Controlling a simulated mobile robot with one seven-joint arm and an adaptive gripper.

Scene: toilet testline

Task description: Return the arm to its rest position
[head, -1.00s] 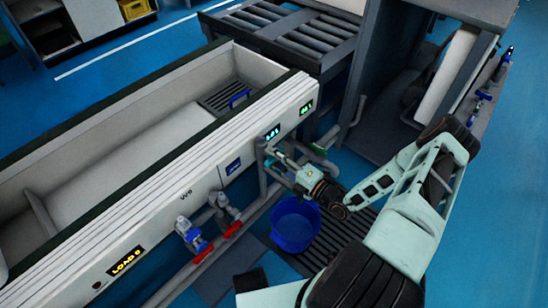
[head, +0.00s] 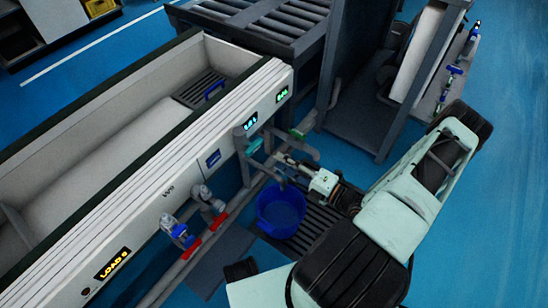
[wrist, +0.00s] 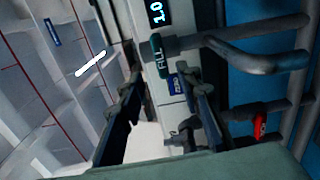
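My arm reaches in from the lower right of the head view, its elbow bent at the right. My gripper (head: 281,160) is small there, near the pipes at the tank's front corner and above the blue bucket (head: 281,212). In the wrist view my gripper (wrist: 164,92) shows two dark fingers spread apart with nothing held between them. Past them are the tank's panel and a grey pipe with a green handle marked FILL (wrist: 157,55). Whether a finger touches the pipe or panel cannot be told.
The long test tank (head: 120,150) runs along the left, with blue and red valves (head: 180,235) on its front. A roller table (head: 260,25) and a dark frame (head: 350,100) stand behind. A grey floor grate (head: 322,228) lies beside the bucket. Blue floor is clear at far right.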

